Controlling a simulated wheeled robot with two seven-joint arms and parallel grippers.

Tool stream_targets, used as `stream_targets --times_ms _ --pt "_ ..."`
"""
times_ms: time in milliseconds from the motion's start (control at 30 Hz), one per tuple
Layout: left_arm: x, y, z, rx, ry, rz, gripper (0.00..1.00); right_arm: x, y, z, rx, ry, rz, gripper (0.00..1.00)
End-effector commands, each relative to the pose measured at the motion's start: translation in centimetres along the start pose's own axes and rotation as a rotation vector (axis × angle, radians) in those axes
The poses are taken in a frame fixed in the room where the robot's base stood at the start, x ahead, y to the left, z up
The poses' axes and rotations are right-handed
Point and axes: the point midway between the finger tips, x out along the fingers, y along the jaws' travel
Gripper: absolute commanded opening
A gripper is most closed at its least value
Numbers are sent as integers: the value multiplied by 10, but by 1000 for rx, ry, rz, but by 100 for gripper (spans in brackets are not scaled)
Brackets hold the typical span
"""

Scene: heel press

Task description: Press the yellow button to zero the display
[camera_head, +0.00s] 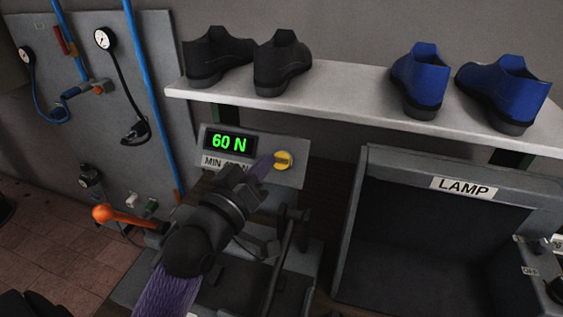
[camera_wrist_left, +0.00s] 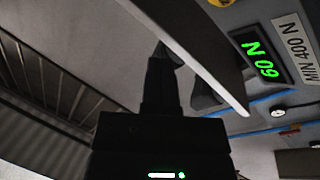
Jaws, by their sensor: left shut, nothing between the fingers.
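The yellow button (camera_head: 283,160) is on the right part of a grey panel, beside a display (camera_head: 229,143) that reads a green "60 N". Below the display is a label (camera_head: 222,163), partly hidden by my gripper. My left gripper (camera_head: 268,166) is shut and empty, its tips just left of the button in the head view; I cannot tell whether they touch it. In the left wrist view, the display (camera_wrist_left: 257,58) appears turned over, and a yellow piece (camera_wrist_left: 222,3) shows at the top edge. My right gripper is not in view.
A pale shelf (camera_head: 350,105) above the panel holds black shoes (camera_head: 282,62) and blue shoes (camera_head: 420,80). A grey box marked LAMP (camera_head: 450,158) stands right. A board with gauges and hoses (camera_head: 70,110) is left, with an orange handle (camera_head: 115,215) below.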

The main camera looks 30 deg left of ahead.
Motion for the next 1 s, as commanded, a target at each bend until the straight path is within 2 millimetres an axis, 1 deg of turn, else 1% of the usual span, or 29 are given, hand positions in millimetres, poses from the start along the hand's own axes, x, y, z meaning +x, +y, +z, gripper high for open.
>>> stream_targets --times_ms 33,300,433,600,1000 --pt "5 -7 9 0 0 0 0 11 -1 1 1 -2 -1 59" --pt "32 -28 30 0 0 0 0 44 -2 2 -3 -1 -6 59" --pt "43 -33 34 0 -1 0 0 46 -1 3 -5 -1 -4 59" --pt "50 -37 38 0 0 0 0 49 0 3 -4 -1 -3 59" --pt "51 -38 37 0 0 0 0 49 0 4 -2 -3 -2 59"
